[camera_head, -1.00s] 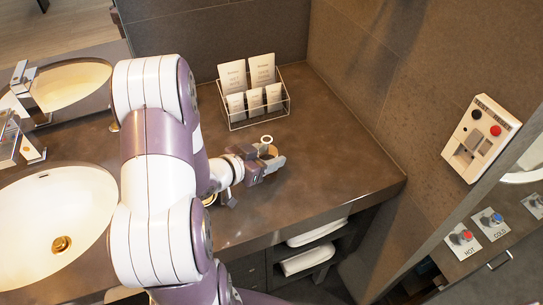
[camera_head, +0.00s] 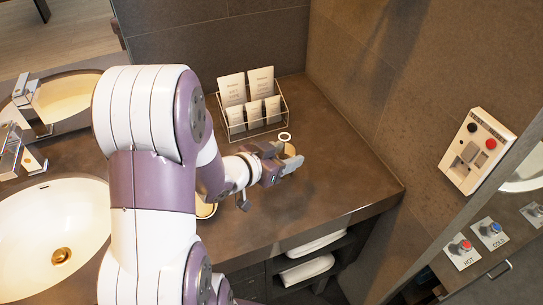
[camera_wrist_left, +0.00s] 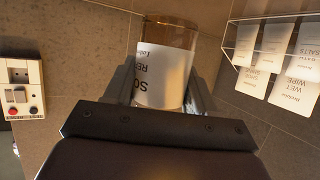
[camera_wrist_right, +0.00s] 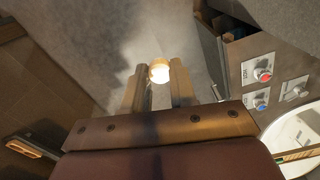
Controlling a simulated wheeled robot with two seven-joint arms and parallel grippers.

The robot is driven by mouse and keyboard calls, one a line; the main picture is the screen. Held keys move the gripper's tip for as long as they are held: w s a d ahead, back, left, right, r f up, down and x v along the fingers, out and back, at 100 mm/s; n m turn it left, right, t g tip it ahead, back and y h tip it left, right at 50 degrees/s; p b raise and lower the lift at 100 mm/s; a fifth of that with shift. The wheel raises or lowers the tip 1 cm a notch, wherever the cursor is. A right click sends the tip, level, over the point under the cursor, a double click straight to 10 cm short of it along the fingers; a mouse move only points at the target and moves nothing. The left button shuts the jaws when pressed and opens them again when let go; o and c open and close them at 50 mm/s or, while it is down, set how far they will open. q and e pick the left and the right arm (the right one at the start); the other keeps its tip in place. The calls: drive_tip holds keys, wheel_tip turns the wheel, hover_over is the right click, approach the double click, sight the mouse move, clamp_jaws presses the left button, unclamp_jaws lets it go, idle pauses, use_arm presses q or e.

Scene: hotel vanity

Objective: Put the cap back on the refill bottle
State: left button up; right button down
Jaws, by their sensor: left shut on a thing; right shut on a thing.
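My left gripper (camera_head: 283,163) is shut on the refill bottle (camera_head: 291,153) over the counter, right of the sink. A pale ring shows at the bottle's top in the head view. The cap is apart from the bottle.
A wire rack (camera_head: 252,122) with several white packets stands behind the left gripper. The sink (camera_head: 50,225) is at left, partly behind my arm. A wall panel (camera_head: 476,151) is at right. The counter's right part (camera_head: 345,170) is clear.

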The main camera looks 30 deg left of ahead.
use_arm(q)
drive_tip(key=d+r, duration=0.4)
drive_tip(key=d, duration=0.3)
drive_tip(key=shift+w+r, duration=0.15)
drive_tip(key=shift+d, duration=0.1)
idle(0.3)
drive_tip(key=o, duration=0.3)
clamp_jaws()
